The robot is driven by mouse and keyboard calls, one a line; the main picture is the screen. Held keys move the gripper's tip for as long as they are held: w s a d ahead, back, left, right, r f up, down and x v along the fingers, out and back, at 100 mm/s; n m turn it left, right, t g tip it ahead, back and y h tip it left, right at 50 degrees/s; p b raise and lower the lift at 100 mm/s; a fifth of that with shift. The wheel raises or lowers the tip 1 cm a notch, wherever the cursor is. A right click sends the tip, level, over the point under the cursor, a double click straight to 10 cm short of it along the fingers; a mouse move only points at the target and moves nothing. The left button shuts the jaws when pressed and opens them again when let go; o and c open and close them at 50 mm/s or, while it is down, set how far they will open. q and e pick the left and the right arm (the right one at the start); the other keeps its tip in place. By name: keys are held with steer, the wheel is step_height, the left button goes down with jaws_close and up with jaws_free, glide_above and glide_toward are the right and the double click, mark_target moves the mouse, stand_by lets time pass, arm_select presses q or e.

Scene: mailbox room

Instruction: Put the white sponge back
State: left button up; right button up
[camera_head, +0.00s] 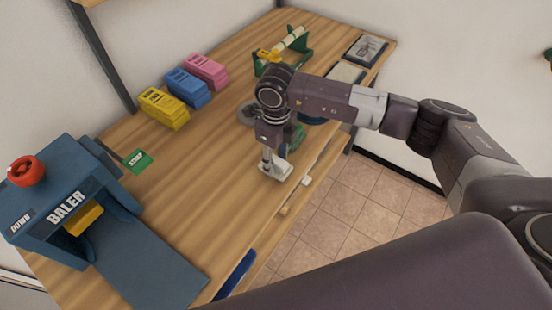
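A small pale white block that looks like the white sponge (280,170) is at the front edge of the wooden workbench, right under the fingers of my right gripper (268,160). The gripper points down and its fingers reach the block. The fingers are small and overlap the block, so I cannot tell whether they are closed on it. I also cannot tell whether the block rests on the wood. My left gripper is not in view.
A blue baler (68,205) with a red knob stands at the left of the workbench (200,185). Yellow (164,106), blue (188,87) and pink (206,71) stacks stand along the back. A green roll holder (282,52) is at the far end. Open tiled floor (350,215) lies right of the bench.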

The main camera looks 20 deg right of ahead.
mark_target(276, 160)
steer(key=shift+r, duration=0.1)
steer(key=shift+r, duration=0.2)
step_height(276, 160, up, 12)
steer(key=b, duration=0.2)
